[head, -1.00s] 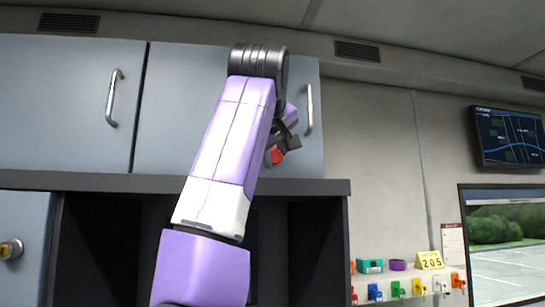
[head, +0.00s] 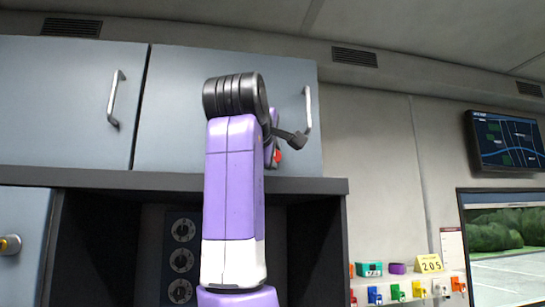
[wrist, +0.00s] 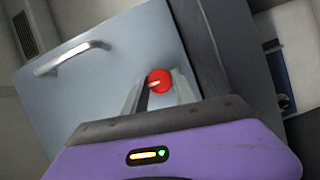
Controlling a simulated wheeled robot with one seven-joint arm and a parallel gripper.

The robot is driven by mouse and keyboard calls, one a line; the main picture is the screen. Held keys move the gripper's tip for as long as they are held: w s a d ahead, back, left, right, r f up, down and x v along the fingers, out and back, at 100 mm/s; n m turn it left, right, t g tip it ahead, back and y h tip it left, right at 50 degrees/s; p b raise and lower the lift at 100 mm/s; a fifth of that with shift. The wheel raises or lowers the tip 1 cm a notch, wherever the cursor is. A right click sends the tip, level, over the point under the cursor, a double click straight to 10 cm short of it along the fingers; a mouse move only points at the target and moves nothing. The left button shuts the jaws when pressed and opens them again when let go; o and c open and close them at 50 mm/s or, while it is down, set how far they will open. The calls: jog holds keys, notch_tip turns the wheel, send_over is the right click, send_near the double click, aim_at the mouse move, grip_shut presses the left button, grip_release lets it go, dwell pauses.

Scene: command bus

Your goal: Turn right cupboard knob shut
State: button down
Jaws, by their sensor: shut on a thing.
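The right cupboard door (head: 180,110) is a flat blue-grey panel that looks closed in its frame. Its red knob (head: 278,156) sits low on the door near the right edge, partly hidden by my gripper (head: 290,142). In the wrist view the round red knob (wrist: 159,81) has a pale bar across its face, slightly tilted. My gripper's two grey fingers (wrist: 160,90) stand on either side of it and are shut on it. The exact contact is partly hidden by the fingers.
A metal bar handle (head: 308,110) stands on the same door just above my gripper. The left cupboard door (head: 65,100) has its own handle. Below is a dark open shelf with dials (head: 181,260). Small coloured items line the wall at right.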

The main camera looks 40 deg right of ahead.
jog(key=shift+a, duration=0.1)
dwell(0.3)
jog(key=c, duration=1)
grip_release()
jog(key=b+v, duration=0.2)
jog(key=v, duration=0.5)
jog(key=shift+s+a, duration=0.2)
jog(key=shift+a, duration=0.15)
jog(key=shift+w, duration=0.1)
